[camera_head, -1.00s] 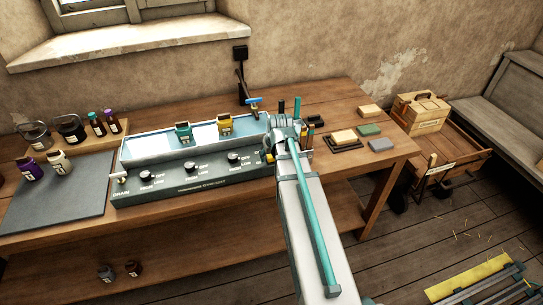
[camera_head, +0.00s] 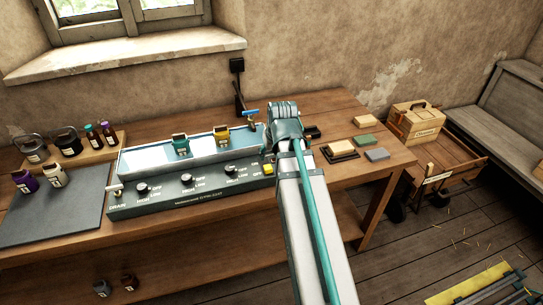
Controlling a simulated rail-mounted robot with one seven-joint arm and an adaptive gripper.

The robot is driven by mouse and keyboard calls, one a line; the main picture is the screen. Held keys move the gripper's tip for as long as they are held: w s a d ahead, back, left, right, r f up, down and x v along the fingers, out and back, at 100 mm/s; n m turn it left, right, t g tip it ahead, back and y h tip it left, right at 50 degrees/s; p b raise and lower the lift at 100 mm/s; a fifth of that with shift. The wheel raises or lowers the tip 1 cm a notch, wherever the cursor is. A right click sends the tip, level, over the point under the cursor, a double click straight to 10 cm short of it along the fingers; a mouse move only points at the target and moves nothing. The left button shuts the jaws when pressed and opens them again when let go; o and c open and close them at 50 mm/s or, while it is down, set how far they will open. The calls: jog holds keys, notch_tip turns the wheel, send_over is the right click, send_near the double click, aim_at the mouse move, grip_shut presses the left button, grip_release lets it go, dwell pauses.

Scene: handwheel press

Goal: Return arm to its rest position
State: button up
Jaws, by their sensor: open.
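My arm (camera_head: 312,230) reaches up from the bottom of the head view to the right part of the workbench. Its turquoise and grey upper joint (camera_head: 285,122) covers the right end of the control unit. My gripper cannot be made out; it is hidden behind the arm or outside the picture. No object is seen held.
The workbench (camera_head: 345,205) carries a trough unit with knobs (camera_head: 190,185), a green container (camera_head: 181,145), a yellow container (camera_head: 221,135) and a blue-handled tap (camera_head: 251,113). Blocks (camera_head: 368,122) lie right of my arm. A cart (camera_head: 450,160) and bench (camera_head: 515,110) stand farther right.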

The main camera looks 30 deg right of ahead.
dwell(0.4)
